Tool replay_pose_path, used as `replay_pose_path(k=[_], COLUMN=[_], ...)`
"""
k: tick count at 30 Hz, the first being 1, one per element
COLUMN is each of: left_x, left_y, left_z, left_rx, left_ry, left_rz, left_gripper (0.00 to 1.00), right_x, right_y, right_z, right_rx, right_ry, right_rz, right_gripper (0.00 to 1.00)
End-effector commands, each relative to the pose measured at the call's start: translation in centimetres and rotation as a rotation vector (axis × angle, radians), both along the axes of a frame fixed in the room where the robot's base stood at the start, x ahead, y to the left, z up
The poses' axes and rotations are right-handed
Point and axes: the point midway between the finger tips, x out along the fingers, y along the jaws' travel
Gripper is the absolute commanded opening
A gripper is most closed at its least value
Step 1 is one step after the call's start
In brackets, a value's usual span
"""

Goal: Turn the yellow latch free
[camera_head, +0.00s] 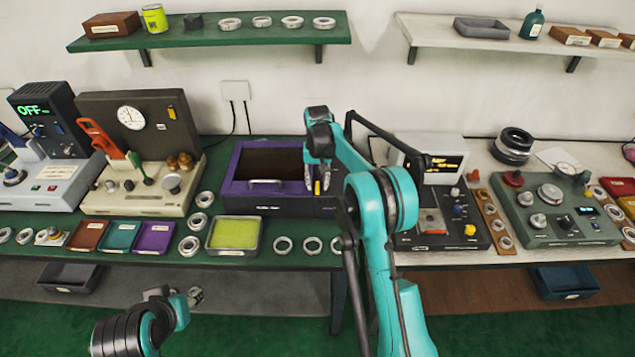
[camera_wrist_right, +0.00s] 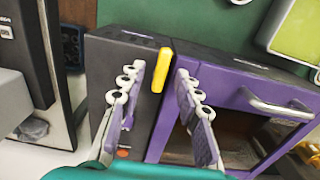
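The yellow latch (camera_wrist_right: 162,70) is a short bar on the dark side panel of the purple box (camera_wrist_right: 240,85), next to its door. It also shows in the head view (camera_head: 317,188), partly framed by my fingers. My right gripper (camera_wrist_right: 160,108) is open, with one finger to each side of the latch's line. The latch lies between and beyond the fingertips, and I cannot tell whether they touch it. The door's silver handle (camera_wrist_right: 275,105) is to the right of the gripper. My left gripper (camera_head: 195,296) is low at the front left, small and unclear.
A green-yellow tray (camera_head: 234,233) and several bearing rings (camera_head: 284,244) lie in front of the purple box. A dark device (camera_head: 440,228) stands to its right, and a beige gauge station (camera_head: 135,190) to its left. Shelves (camera_head: 210,38) hang above.

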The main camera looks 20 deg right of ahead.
Motion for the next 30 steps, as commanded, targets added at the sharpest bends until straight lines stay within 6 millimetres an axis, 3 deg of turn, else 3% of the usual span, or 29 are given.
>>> replay_pose_path(k=[10, 21, 30], left_x=[0.0, 0.0, 0.0], left_y=[0.0, 0.0, 0.0], left_z=[0.0, 0.0, 0.0], left_rx=[0.0, 0.0, 0.0], left_ry=[0.0, 0.0, 0.0], left_rz=[0.0, 0.0, 0.0], left_gripper=[0.4, 0.4, 0.4], right_x=[0.0, 0.0, 0.0], right_y=[0.0, 0.0, 0.0], right_z=[1.0, 8.6, 11.9], right_rx=[0.0, 0.0, 0.0], right_ry=[0.001, 0.001, 0.001], right_rz=[-0.001, 0.0, 0.0], right_gripper=[0.33, 0.33, 0.33])
